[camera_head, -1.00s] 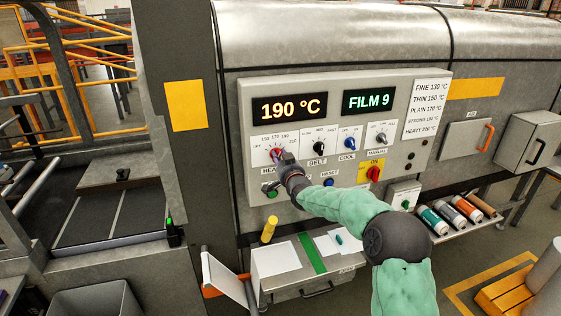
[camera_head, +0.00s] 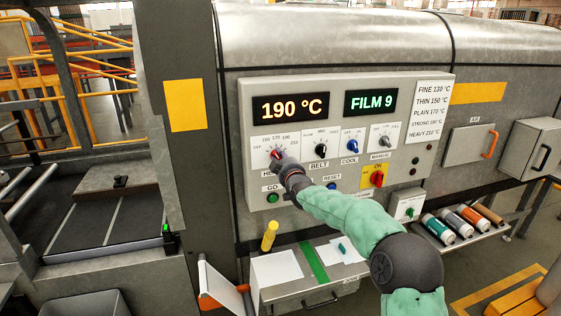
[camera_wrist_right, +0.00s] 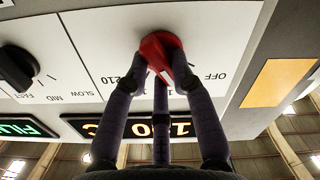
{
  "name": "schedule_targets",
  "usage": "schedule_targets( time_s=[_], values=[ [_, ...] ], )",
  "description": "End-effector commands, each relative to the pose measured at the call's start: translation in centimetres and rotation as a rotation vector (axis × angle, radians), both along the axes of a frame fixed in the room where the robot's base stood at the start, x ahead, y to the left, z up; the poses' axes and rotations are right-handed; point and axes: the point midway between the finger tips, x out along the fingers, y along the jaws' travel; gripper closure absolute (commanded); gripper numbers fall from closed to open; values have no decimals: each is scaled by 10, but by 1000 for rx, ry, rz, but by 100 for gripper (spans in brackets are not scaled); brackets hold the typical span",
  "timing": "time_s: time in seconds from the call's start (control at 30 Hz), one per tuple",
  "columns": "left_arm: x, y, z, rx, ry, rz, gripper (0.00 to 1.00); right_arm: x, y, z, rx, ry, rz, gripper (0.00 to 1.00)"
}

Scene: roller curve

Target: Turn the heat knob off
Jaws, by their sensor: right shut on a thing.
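The red heat knob (camera_head: 277,153) is on a white dial plate at the left of the control panel. Its scale reads OFF, 150, 170, 190, 210. The display (camera_head: 291,107) above it reads 190 °C. My right gripper (camera_head: 280,160) is at the knob, its arm coming in from the lower right and hiding part of the HEAT label. In the right wrist view, the fingers of the right gripper (camera_wrist_right: 164,80) are shut on the red knob (camera_wrist_right: 160,50), which lies between their tips. The left gripper is not in view.
To the right are the black belt knob (camera_head: 321,149), the blue cool knob (camera_head: 352,146) and a grey manual knob (camera_head: 385,141). Below are a green GO button (camera_head: 272,198), a blue reset button (camera_head: 332,186) and a red switch on yellow (camera_head: 377,178).

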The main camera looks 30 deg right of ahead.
Motion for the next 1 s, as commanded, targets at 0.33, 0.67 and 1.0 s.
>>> schedule_targets(
  time_s=[0.33, 0.67, 1.0],
  values=[
    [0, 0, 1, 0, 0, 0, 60, 1, 2, 0, -292, 72, 0, 100],
    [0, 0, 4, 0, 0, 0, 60, 1, 4, -1, -473, 116, 1, 100],
    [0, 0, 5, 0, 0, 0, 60, 1, 4, -1, -535, 130, 1, 100]
  ],
)
